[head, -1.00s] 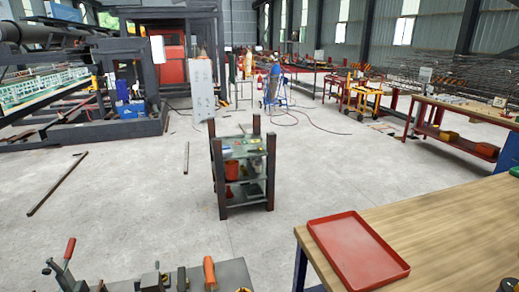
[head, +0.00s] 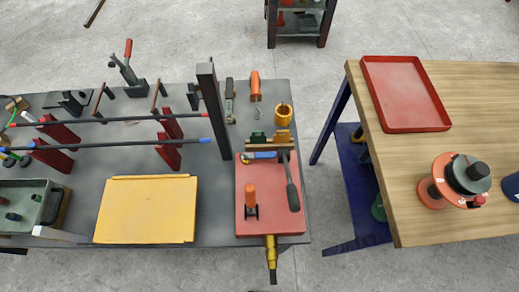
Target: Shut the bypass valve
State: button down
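A red plate (head: 271,219) lies on the right end of the grey bench and carries several fittings. An orange upright handle (head: 250,195) stands on its left part. A long dark lever (head: 291,182) lies slanted along its right side. A small blue-handled part (head: 260,155) sits near its far edge. A yellow fitting with a dark end (head: 271,252) sticks out over the bench's front edge. I cannot tell for sure which of these is the bypass valve, or whether it is open or shut. My gripper is not in view.
The grey bench (head: 135,90) also holds a yellow panel (head: 146,210), rods on red supports, a dark upright post (head: 213,110), clamps and an orange cup (head: 283,116). A wooden table (head: 425,185) at right holds a red tray (head: 405,95) and a reel-like device (head: 455,180). A floor gap separates them.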

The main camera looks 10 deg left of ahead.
aim_at(271, 155)
jog(key=l, duration=0.45)
jog(key=l+u, duration=0.2)
jog(key=u, duration=0.15)
jog(key=l+u, duration=0.4)
jog(key=u, duration=0.85)
jog(key=i+l, duration=0.05)
